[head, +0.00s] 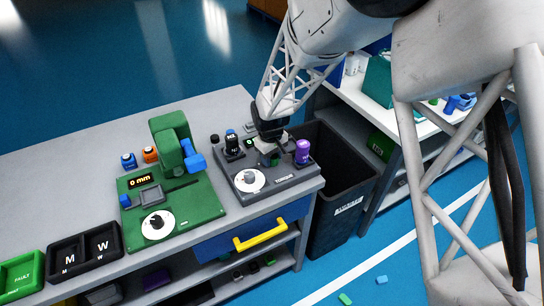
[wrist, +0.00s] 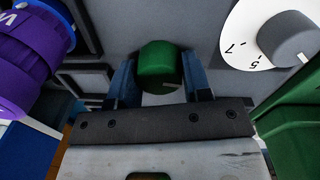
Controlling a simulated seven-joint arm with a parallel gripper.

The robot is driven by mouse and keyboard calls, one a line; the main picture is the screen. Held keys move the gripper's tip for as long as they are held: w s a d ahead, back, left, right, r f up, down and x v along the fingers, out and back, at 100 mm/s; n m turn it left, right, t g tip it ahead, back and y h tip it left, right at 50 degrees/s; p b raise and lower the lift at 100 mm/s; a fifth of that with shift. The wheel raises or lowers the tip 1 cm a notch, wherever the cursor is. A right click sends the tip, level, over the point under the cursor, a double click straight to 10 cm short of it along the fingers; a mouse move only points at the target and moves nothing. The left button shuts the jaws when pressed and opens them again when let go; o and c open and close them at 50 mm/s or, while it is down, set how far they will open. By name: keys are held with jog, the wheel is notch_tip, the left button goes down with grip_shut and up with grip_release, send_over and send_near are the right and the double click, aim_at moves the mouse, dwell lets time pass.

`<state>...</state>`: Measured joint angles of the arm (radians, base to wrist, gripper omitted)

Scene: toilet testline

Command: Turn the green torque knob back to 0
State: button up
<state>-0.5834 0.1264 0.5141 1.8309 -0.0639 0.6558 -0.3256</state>
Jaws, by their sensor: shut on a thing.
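The green torque knob (wrist: 158,60) stands between the two blue-grey fingers of my gripper (wrist: 160,78) in the wrist view, and the fingers are shut on it. In the head view my gripper (head: 270,146) reaches down to the back right part of the dark grey torque station (head: 285,182). Only a little of the green knob (head: 274,161) shows there under the fingers. A white dial with a grey centre knob (head: 250,180) sits at the station's front left. In the wrist view the dial (wrist: 242,42) shows the figures 5 and 7. I cannot read the green knob's setting.
A purple-capped item (head: 303,151) stands close right of my gripper, and a dark blue-topped one (head: 232,143) stands to its left. A green press station (head: 200,208) reading 0 mm is further left. A black bin (head: 343,190) stands beyond the bench's right edge.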

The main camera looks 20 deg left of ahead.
jog(key=shift+n, duration=0.5)
jog(key=o, duration=0.9)
jog(key=shift+r, duration=0.15)
jog(key=shift+s+r, duration=0.2)
jog(key=shift+r, duration=3.6)
